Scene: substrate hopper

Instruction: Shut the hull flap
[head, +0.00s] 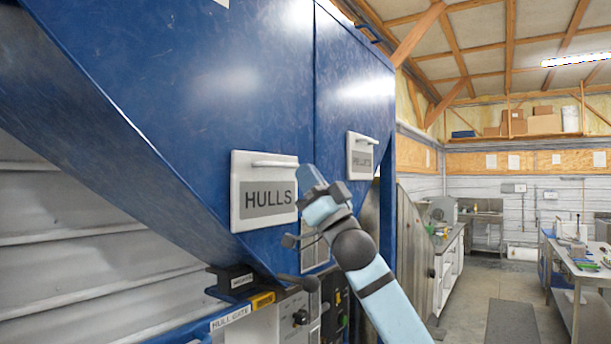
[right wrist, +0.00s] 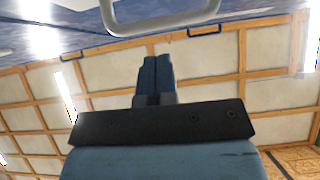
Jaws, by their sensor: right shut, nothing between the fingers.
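The hull flap (head: 266,222) is a white-framed panel with a grey "HULLS" label on the blue hopper front. A bar handle (head: 275,163) runs along its top. The flap lies close to the hopper wall; I cannot tell if a small gap is left. My right gripper (head: 306,176) is shut and empty, at the flap's upper right edge, near the handle's right end. In the right wrist view, the shut blue fingers (right wrist: 155,68) point toward a pale loop handle (right wrist: 163,18), with a visible gap between them. My left gripper is not in view.
The pellets flap (head: 360,157) is on the hopper to the right. Below the hulls flap are a control panel (head: 300,320), a black knob (head: 311,284) and a "HULL GATE" label (head: 230,318). Open floor (head: 480,300) and a workbench (head: 585,265) lie to the right.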

